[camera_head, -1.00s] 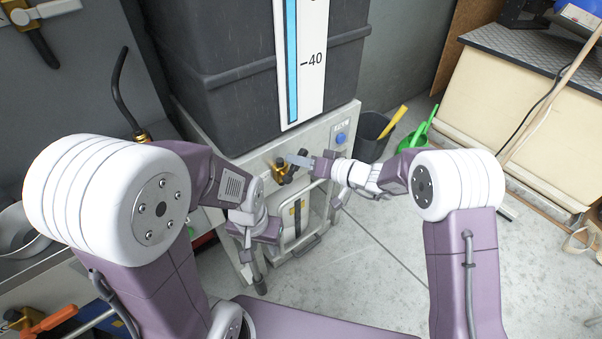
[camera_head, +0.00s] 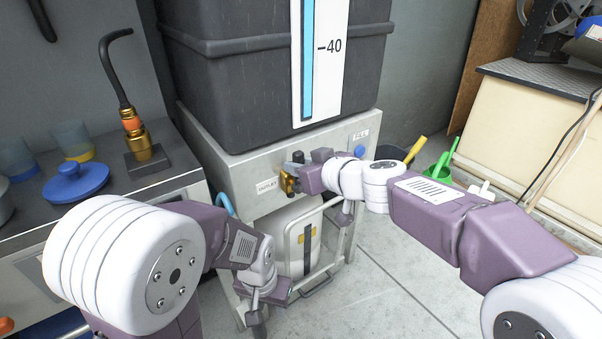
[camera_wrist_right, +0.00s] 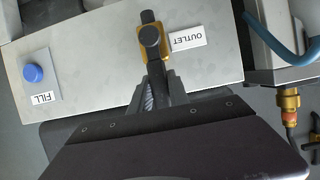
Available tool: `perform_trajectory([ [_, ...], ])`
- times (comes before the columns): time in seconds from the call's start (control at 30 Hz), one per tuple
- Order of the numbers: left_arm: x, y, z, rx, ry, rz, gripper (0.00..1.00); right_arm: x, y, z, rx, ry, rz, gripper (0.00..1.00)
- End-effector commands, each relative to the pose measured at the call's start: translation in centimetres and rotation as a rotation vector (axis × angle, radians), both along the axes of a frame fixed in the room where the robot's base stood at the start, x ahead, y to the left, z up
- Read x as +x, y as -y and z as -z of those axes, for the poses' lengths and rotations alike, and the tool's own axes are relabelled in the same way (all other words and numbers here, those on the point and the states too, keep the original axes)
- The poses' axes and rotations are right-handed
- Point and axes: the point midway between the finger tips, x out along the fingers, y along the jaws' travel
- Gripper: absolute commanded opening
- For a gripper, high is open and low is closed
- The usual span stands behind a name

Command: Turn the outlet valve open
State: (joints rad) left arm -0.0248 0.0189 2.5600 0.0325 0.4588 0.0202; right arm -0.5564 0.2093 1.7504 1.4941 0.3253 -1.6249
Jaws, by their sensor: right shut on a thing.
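The outlet valve (camera_head: 288,183) is a brass fitting with a dark handle on the front of the grey stand, beside the OUTLET label (camera_head: 267,187). In the right wrist view the valve (camera_wrist_right: 152,50) shows a dark round knob and bar over its brass body. My right gripper (camera_head: 297,176) is at the valve and shut on its handle; the fingers (camera_wrist_right: 155,78) meet the handle in the right wrist view. My left gripper (camera_head: 258,306) hangs low in front of the stand, apart from the valve; its finger opening is unclear.
A black tank (camera_head: 225,90) with a level gauge (camera_head: 325,60) stands on the stand. A blue FILL button (camera_head: 360,151) is right of the valve. A white jerrycan (camera_head: 303,235) sits below. Green and yellow tools stand in buckets at right; the floor (camera_head: 390,290) there is clear.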

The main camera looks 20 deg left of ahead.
Motion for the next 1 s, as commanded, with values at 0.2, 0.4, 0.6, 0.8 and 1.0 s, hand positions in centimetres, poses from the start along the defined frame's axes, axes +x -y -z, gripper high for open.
perform_trajectory([
  [0.2,0.00,0.00,0.42,0.000,0.000,0.000,0.36,-0.08,-0.06,0.06,-0.014,0.017,0.001,0.00],
  [0.4,0.00,0.00,0.39,0.000,0.000,0.000,0.36,-0.08,-0.07,0.04,-0.016,0.017,-0.001,0.00],
  [0.6,0.00,0.00,0.39,0.000,0.000,0.000,0.36,-0.09,-0.08,0.07,-0.016,0.017,-0.001,0.41],
  [0.8,0.00,0.00,0.39,0.000,0.000,0.000,0.36,-0.10,-0.09,0.06,-0.015,0.015,-0.001,0.44],
  [1.0,0.00,0.00,0.36,0.000,0.000,0.000,0.36,-0.60,0.60,-0.42,-0.013,0.017,0.000,0.44],
])
